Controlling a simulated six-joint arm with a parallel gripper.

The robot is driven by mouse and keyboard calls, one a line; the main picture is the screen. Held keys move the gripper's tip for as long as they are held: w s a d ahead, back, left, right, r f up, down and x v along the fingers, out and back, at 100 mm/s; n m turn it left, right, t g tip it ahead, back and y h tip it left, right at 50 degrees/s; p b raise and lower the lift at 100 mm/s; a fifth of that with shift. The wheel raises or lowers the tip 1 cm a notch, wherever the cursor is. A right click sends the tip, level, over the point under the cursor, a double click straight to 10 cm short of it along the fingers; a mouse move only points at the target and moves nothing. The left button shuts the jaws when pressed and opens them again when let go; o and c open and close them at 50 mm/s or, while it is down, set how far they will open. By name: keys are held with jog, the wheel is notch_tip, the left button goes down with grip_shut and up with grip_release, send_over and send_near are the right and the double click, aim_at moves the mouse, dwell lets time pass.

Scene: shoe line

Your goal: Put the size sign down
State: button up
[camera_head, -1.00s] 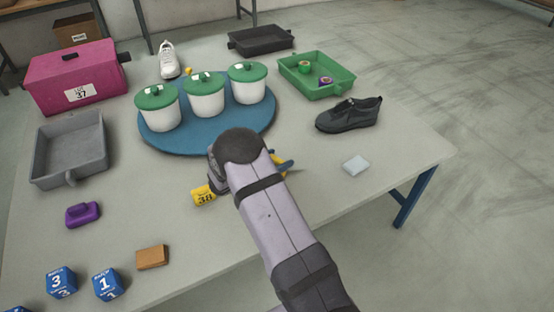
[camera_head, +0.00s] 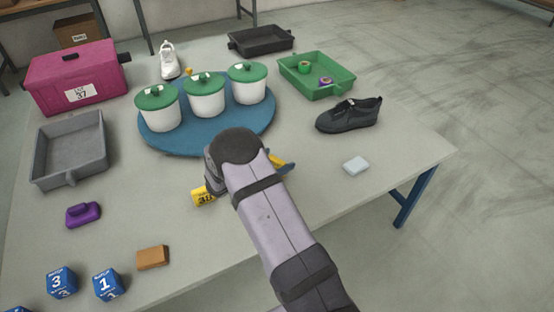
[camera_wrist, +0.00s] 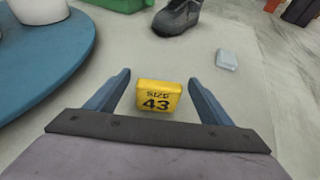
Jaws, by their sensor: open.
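A yellow size sign marked 43 (camera_wrist: 157,97) stands on the table between the fingers of my gripper (camera_wrist: 160,79) in the wrist view. The gripper is open, with a gap between the sign and each blue finger. In the head view my arm hides most of this sign, and only a bit of yellow (camera_head: 276,160) shows by a blue finger. A second yellow sign marked 38 (camera_head: 203,197) is on the table left of my wrist, partly covered by it.
A blue round board (camera_head: 148,137) with white, green-lidded pots is behind my gripper. A dark shoe (camera_head: 348,116) and a pale block (camera_head: 355,165) lie to the right. A green tray (camera_head: 318,89) is further back. The front right of the table is clear.

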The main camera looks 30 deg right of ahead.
jog(key=v, duration=1.1)
jog(key=s+m+g, duration=0.1)
jog(key=s, duration=0.1)
jog(key=s+d+m+g+y, duration=0.1)
jog(key=s+m, duration=0.1)
jog(key=s+d+m+g, duration=0.1)
jog(key=s, duration=0.2)
jog(key=shift+s+r+m, duration=0.1)
jog(key=shift+r+m, duration=0.3)
jog(key=s+a+m+g+y, duration=0.1)
jog(key=s+a+m+y, duration=0.4)
jog(key=s+m, duration=0.4)
jog(key=s+a+r+m+g+y, duration=0.1)
jog(key=s+a+m+y, duration=0.5)
jog(key=s+m, duration=0.2)
jog(key=s, duration=0.2)
jog(key=shift+s+a+m, duration=0.3)
jog(key=shift+a+m, duration=0.05)
jog(key=shift+m, duration=0.05)
notch_tip(320, 180, up, 20)
jog(key=p, duration=2)
jog(key=shift+r, duration=0.2)
dwell(0.5)
